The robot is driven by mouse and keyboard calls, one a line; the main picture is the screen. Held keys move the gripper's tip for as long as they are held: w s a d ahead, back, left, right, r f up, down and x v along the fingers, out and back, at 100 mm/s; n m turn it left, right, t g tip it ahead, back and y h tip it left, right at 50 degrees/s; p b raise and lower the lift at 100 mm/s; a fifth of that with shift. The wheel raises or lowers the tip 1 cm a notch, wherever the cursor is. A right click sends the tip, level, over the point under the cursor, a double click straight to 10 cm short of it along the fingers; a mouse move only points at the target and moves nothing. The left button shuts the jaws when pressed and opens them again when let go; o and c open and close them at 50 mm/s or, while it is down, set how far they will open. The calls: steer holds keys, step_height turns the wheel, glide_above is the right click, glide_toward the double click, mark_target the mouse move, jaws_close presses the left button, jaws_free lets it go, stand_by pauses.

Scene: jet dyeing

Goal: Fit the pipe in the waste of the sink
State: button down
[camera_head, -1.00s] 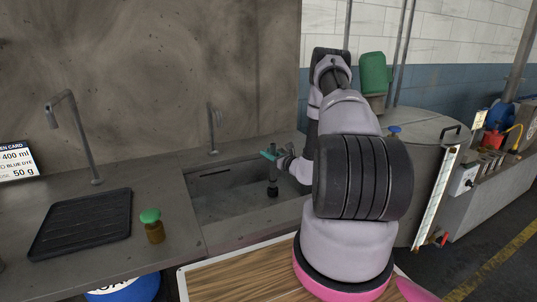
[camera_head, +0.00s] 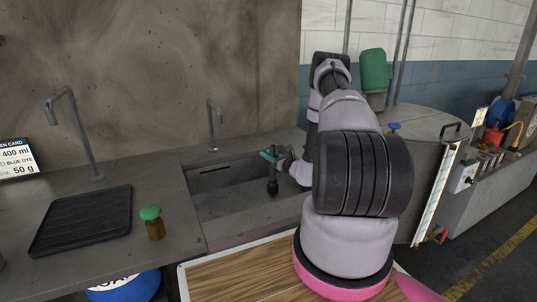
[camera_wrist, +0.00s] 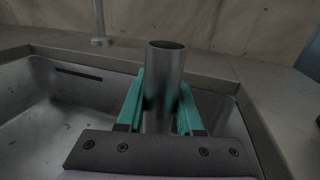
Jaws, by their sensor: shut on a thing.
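The sink (camera_head: 225,197) is a grey basin sunk in the stone counter. It also shows in the wrist view (camera_wrist: 60,115). My gripper (camera_head: 270,156) has teal fingers and is over the right part of the basin. In the wrist view my gripper (camera_wrist: 160,105) is shut on the pipe (camera_wrist: 165,75), a grey metal tube that stands upright between the fingers with its open top toward the camera. In the head view the pipe (camera_head: 272,175) hangs down into the basin with a dark lower end. The waste is not visible, so I cannot tell whether the pipe's end is in it.
A tap (camera_head: 215,125) stands behind the sink and a taller one (camera_head: 75,135) at the left. The basin's left half is clear.

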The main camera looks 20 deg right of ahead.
steer(key=shift+f, duration=1.05)
steer(key=shift+c, duration=2.4)
jaws_free()
step_height(320, 180, up, 10)
